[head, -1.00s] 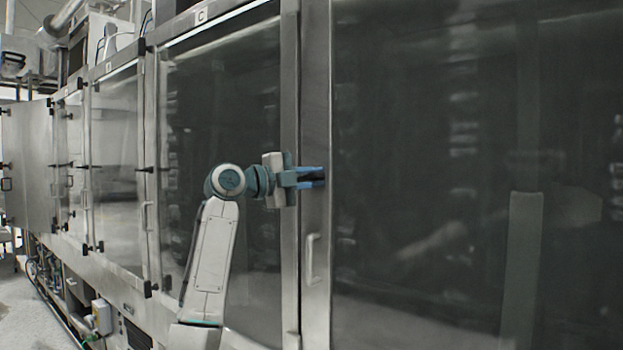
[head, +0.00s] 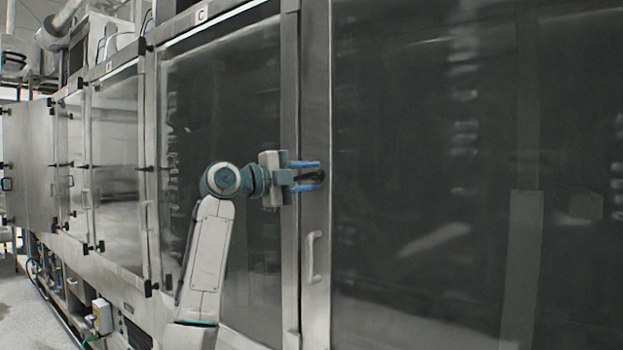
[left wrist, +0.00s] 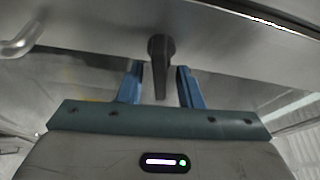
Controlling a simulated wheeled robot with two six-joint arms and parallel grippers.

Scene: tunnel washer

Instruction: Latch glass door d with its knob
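Glass door d (head: 440,120) is the large dark pane in a steel frame filling the right of the head view. It looks shut or nearly so; I cannot tell if it is latched. Its black knob (head: 318,178) sits on the left upright of the frame. My left gripper (head: 307,175) is open at the knob, with a blue finger above and one below. In the left wrist view, the knob (left wrist: 160,65) reaches between the open left gripper's fingers (left wrist: 161,85), with gaps on both sides. My right gripper is not in view.
A steel pull handle (head: 314,257) is on the same upright, below the knob. The glass door marked C (head: 225,100) adjoins on the left, behind my left arm. A steel door (head: 30,165) stands swung out farther left. Pipes run low at left.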

